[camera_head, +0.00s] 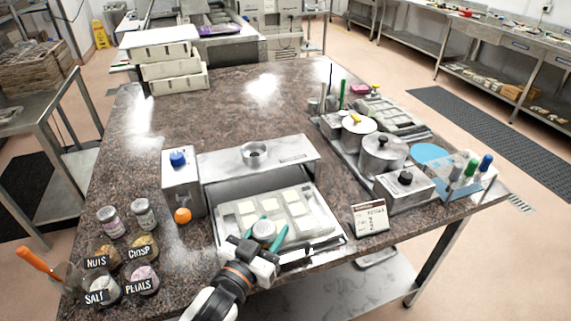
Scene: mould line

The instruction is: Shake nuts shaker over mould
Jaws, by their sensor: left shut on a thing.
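My left gripper (266,234) comes in from the bottom of the picture, its teal fingers shut on a small round-topped shaker (263,229). The shaker's label does not show, so I cannot read whether it is the nuts one. The mould (296,208), a pale tray with several whitish square cavities, lies on the counter in front of the metal machine. The held shaker is over the near left part of the mould in this view; its height above it is hard to tell. My right gripper is not in view.
Two labelled jars (109,221) stand at the left, behind bowls marked nuts (103,250), crisp, salt and petals. The metal machine (258,160) stands behind the mould. Pots (382,155) and a small sign (369,218) stand at the right.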

